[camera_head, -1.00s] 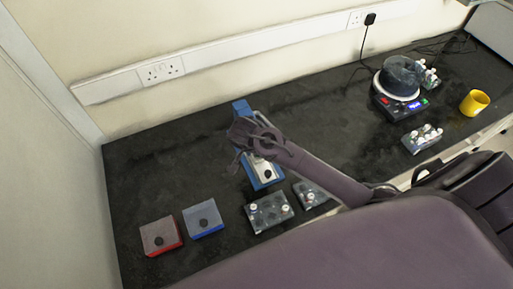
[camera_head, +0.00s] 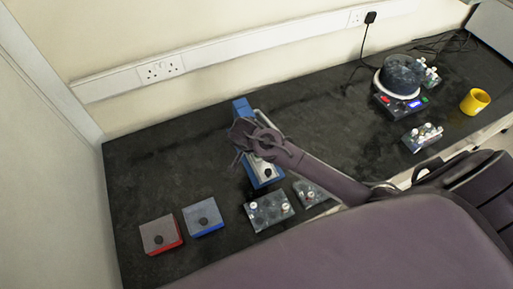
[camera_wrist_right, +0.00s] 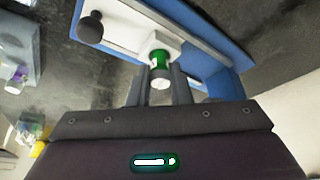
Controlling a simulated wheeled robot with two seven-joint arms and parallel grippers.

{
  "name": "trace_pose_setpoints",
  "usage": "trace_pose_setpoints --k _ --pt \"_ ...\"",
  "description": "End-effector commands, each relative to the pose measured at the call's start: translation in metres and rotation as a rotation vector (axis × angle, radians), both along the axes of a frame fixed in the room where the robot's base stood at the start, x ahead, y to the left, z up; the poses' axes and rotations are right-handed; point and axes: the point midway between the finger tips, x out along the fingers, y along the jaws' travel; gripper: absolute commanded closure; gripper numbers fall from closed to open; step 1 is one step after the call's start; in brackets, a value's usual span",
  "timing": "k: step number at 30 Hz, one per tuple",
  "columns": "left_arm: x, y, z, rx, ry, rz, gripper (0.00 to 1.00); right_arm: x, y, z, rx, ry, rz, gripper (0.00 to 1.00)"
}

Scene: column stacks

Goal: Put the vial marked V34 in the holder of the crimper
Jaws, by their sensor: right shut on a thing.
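The crimper (camera_head: 241,106) is a blue stand with a pale top plate and a black knob, at the middle of the bench. It also shows in the right wrist view (camera_wrist_right: 222,84), with its white holder block (camera_wrist_right: 145,42). My right gripper (camera_wrist_right: 160,86) is shut on a small vial (camera_wrist_right: 160,60) with a green band and a pale cap. The vial's far end is at the white block; I cannot tell whether it sits inside. Its marking is not readable. In the head view my right gripper (camera_head: 250,138) is over the crimper and hides part of it. My left gripper is not in view.
Vial racks (camera_head: 269,212) and (camera_head: 309,193) stand in front of the crimper. A red-edged box (camera_head: 160,238) and a blue-edged box (camera_head: 203,220) are at front left. A scale (camera_head: 400,104), another rack (camera_head: 423,137) and a yellow cup (camera_head: 474,102) are at right. The back left bench is clear.

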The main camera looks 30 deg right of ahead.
Motion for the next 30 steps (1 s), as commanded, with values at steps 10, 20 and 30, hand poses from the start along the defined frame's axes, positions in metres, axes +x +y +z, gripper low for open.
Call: trace_pose_setpoints --k 10,20,30 --pt "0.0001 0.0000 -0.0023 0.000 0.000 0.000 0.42 0.0002 -0.0002 -0.0080 0.000 0.000 -0.001 1.00" --pt "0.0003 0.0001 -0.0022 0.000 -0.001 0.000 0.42 0.0002 -0.0001 -0.0078 0.000 0.000 -0.001 0.62" --pt "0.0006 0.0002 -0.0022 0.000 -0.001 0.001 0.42 0.0000 0.0000 -0.0079 0.000 0.000 0.000 0.43"
